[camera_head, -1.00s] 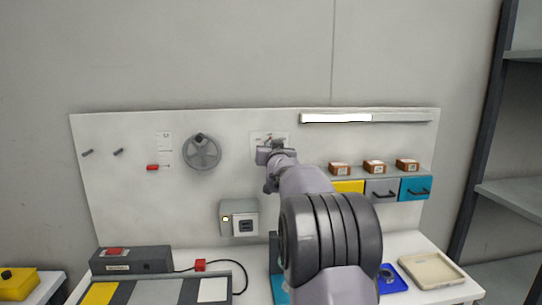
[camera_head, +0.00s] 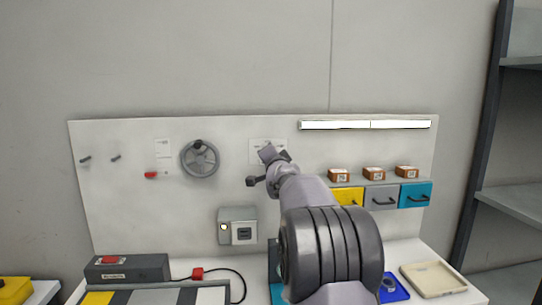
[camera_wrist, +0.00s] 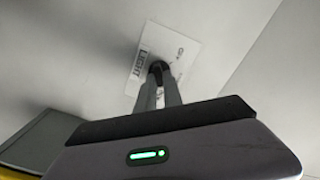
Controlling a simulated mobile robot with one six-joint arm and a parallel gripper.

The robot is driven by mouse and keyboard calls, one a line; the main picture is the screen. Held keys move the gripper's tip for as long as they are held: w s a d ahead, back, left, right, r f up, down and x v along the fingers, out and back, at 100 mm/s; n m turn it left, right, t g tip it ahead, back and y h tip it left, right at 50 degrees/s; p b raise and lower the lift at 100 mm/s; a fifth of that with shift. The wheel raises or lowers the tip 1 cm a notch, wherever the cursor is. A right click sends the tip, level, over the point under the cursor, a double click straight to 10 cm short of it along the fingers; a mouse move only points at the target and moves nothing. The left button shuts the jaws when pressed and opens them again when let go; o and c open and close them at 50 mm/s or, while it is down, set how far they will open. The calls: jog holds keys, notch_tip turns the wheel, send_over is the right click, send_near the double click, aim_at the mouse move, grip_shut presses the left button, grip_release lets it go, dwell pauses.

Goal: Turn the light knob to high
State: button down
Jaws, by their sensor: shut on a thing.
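The light knob (camera_wrist: 159,67) is a small dark knob on a white label plate (camera_wrist: 172,50) marked LIGHT in the wrist view. My gripper (camera_wrist: 158,76) is shut on the knob, and its fingers cover most of it. In the head view the label plate (camera_head: 256,146) shows on the upper middle of the pegboard-like panel, partly behind my gripper (camera_head: 268,154), which hides the knob. The long light bar (camera_head: 364,125) at the panel's upper right is lit along both of its halves.
A handwheel (camera_head: 200,158) is left of the label plate. A grey box (camera_head: 238,227) is below it. Yellow, grey and teal drawers (camera_head: 415,194) with small boxes on top are at right. A beige tray (camera_head: 433,278) lies on the white table. A shelf stands at far right.

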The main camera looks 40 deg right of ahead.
jog(key=shift+m, duration=0.7)
jog(key=c, duration=1.5)
grip_release()
jog(key=v, duration=1.7)
jog(key=shift+s, duration=0.2)
